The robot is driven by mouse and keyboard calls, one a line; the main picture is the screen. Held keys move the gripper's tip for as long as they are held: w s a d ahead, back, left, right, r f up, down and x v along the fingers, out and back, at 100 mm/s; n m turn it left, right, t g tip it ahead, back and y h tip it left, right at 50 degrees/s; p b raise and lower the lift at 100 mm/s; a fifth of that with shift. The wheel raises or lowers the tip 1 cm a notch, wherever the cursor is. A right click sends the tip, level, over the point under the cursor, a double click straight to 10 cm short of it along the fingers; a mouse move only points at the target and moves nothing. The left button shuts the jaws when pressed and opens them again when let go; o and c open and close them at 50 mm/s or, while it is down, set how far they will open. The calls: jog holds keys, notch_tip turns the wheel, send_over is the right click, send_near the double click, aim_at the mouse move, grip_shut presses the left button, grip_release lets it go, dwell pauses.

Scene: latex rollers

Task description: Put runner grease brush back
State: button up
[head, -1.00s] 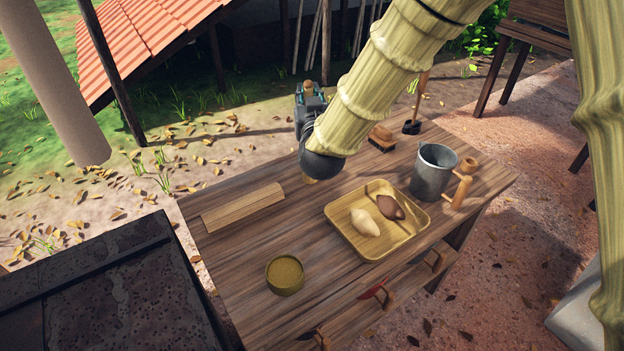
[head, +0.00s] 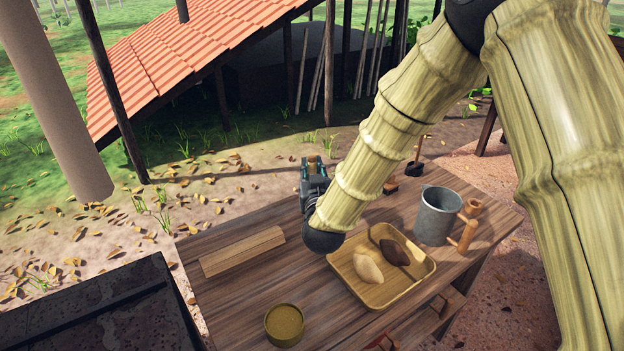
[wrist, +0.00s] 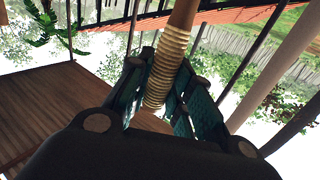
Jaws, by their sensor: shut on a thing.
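My gripper (head: 314,168) is beyond the far edge of the wooden table as drawn in the head view, its fingers pointing away. In the wrist view my gripper (wrist: 165,95) is shut on a brush-like tool (wrist: 164,70) with a ribbed, cord-wrapped tan section and a smooth brown wooden part (wrist: 183,14) running out of the top of the picture. I take it for the runner grease brush; its bristles are not visible. In the head view only a small tan bit (head: 312,163) shows between the fingers.
The table (head: 225,300) holds a wooden bar (head: 242,251), a round olive tin (head: 284,325), a tray (head: 372,298) with two lumps, a metal mug (head: 437,215), a wooden roller-like piece (head: 467,236), a small brush (head: 390,186) and a dark-based stick (head: 414,167).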

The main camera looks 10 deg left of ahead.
jog(key=shift+f, duration=1.45)
jog(key=shift+f, duration=0.2)
jog(key=o, duration=0.9)
jog(key=shift+r, duration=0.2)
jog(key=b+v, duration=0.1)
jog(key=v, duration=1.1)
jog(key=shift+b, duration=0.35)
